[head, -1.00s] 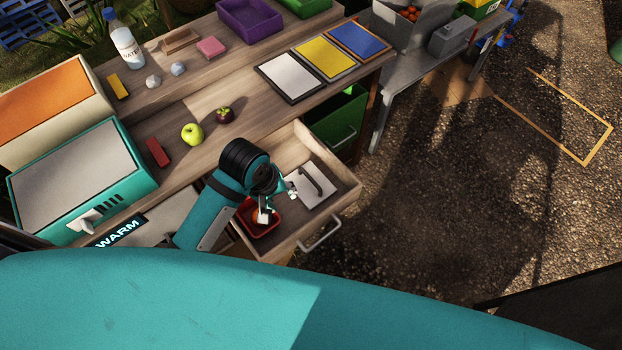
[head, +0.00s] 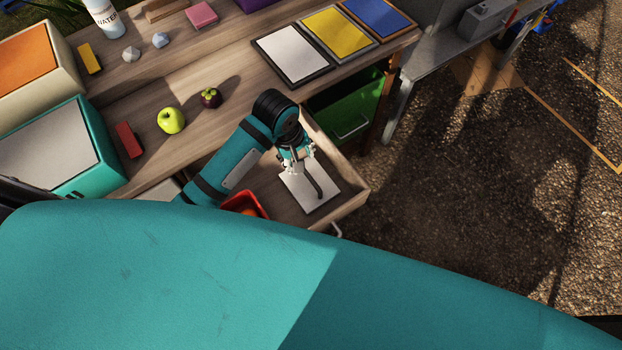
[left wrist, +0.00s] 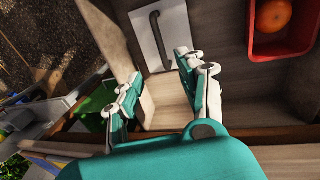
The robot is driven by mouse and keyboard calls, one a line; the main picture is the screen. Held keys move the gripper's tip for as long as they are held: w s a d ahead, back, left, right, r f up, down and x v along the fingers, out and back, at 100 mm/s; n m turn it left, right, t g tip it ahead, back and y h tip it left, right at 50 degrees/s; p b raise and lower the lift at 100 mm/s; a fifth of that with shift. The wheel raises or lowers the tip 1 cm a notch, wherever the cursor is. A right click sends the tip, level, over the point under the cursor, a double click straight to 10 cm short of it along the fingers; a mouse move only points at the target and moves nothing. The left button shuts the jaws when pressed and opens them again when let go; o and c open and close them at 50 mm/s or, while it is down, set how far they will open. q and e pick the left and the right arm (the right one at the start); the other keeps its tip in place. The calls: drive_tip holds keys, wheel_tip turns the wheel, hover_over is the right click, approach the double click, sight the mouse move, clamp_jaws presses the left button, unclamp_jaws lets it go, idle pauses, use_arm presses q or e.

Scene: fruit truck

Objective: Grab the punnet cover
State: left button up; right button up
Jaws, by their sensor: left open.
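The punnet cover appears as a flat white panel with a dark bar handle (head: 322,192), lying in the open wooden drawer. It also shows in the left wrist view (left wrist: 171,22). A red punnet (head: 245,203) with an orange fruit sits in the same drawer, to the left of the cover. It shows at the upper right of the left wrist view (left wrist: 288,46). My left gripper (head: 302,166) is open above the cover's upper edge, near the handle. In the left wrist view its fingers (left wrist: 160,80) are apart with nothing between them. My right gripper is not seen.
The drawer's wooden walls (head: 350,205) surround the cover closely. A green bin (head: 350,118) stands under the counter, right of the drawer. On the counter are a green apple (head: 171,121), a mangosteen (head: 210,98), a red block (head: 129,140) and coloured boards (head: 338,34).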

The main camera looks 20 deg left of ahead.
use_arm(q)
approach(311, 179)
drive_tip(key=f, duration=0.2)
drive_tip(key=w+f, duration=0.1)
drive_tip(key=f, duration=0.2)
drive_tip(key=shift+w+f+b, duration=0.15)
drive_tip(key=shift+f+b, duration=0.05)
drive_tip(key=shift+b, duration=0.1)
drive_tip(key=shift+w+d+f, duration=0.1)
drive_tip(key=shift+d+f, duration=0.15)
drive_tip(key=shift+f, duration=0.6)
drive_tip(key=shift+d+f, duration=0.2)
drive_tip(key=shift+f, duration=0.6)
drive_tip(key=shift+w+d+f, duration=0.1)
drive_tip(key=shift+d+f, duration=0.15)
drive_tip(key=shift+f, duration=0.6)
clamp_jaws()
